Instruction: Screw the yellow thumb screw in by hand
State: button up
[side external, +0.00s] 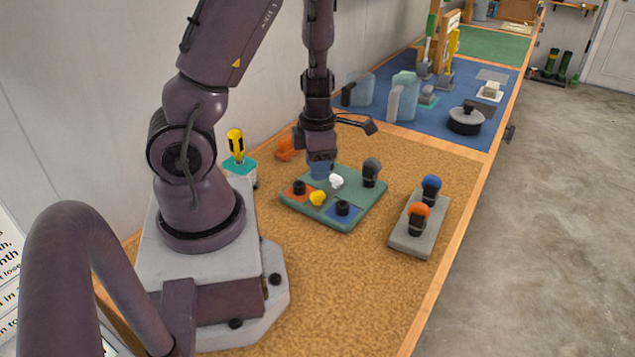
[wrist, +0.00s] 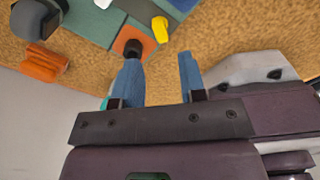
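The yellow thumb screw (side external: 317,198) stands on a green board (side external: 362,210), between an orange square and a blue square that each carry a black knob. In the wrist view the yellow screw (wrist: 160,29) is ahead of my fingertips, beside the black knob (wrist: 134,48) on the orange square. My gripper (side external: 321,170) is over the far-left part of the board, pointing down. In the wrist view its two blue fingers (wrist: 158,62) are apart with nothing between them. How far the screw is turned in cannot be told.
A white knob (side external: 336,181) and a dark grey knob (side external: 371,172) stand on the board. A grey block (side external: 402,241) with blue- and orange-topped tools is at right. An orange object (side external: 287,147) and a yellow-handled screwdriver (side external: 236,143) are at left. The front cork surface is clear.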

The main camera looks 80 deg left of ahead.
aim_at(318, 193)
jog(key=shift+f, duration=3.1)
jog(key=shift+f, duration=0.15)
grip_shut()
jog(key=m, duration=0.2)
jog(key=shift+m, duration=0.3)
jog(key=m, duration=0.5)
jog(key=shift+c, duration=1.5)
grip_release()
jog(key=shift+m, duration=0.8)
jog(key=shift+o, duration=1)
jog(key=shift+r, duration=3.05)
